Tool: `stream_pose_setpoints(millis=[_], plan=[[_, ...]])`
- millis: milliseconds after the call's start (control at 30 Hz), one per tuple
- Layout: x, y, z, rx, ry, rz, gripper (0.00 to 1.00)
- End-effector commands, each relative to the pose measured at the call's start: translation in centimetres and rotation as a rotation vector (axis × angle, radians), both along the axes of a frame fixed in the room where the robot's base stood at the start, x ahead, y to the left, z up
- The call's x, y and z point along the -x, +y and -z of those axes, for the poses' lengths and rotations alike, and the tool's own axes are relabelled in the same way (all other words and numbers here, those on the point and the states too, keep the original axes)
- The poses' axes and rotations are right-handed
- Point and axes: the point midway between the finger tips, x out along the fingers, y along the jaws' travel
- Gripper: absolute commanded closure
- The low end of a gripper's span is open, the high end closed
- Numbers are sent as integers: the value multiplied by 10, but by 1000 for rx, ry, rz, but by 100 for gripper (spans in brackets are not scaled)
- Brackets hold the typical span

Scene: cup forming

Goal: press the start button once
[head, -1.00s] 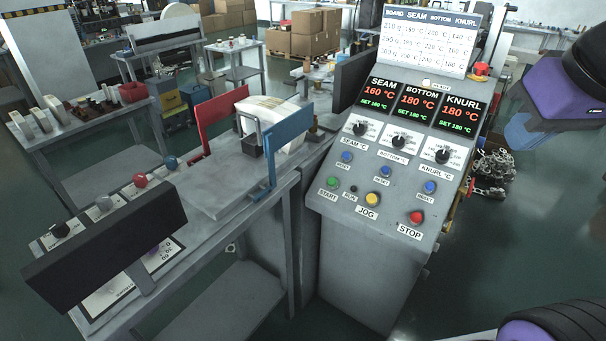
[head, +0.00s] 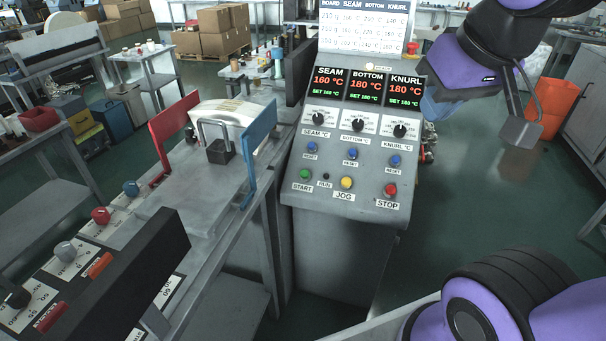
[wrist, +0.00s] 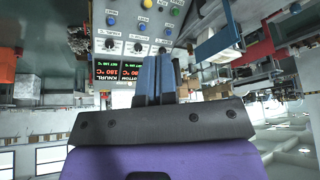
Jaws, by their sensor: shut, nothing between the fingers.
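The green start button (head: 305,174) is at the lower left of the sloped control panel (head: 331,191), above its START label. A green button also shows near the top edge of the upside-down wrist view (wrist: 175,11). My gripper (head: 432,108) is at the panel's right side in the head view, its blue fingers partly hidden by my arm. In the wrist view the two blue fingers (wrist: 157,64) lie together, shut and empty, in front of the displays. The gripper is well apart from the start button.
A yellow JOG button (head: 346,183), red STOP button (head: 390,190) and small dark RUN lamp (head: 325,176) share the row. Blue reset buttons and knobs sit above. A blue plate (head: 259,143) stands left of the panel. Open floor lies right; an orange bin (head: 552,108) stands there.

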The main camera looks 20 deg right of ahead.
Motion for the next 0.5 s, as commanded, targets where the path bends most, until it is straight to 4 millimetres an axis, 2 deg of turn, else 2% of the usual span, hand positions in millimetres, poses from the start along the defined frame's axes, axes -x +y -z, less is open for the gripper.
stream_pose_setpoints(millis=[167,367,500], plan=[[-40,3,8,-42,-36,85,100],[-111,10,30,-144,-118,241,100],[-158,17,52,-233,-174,347,100]])
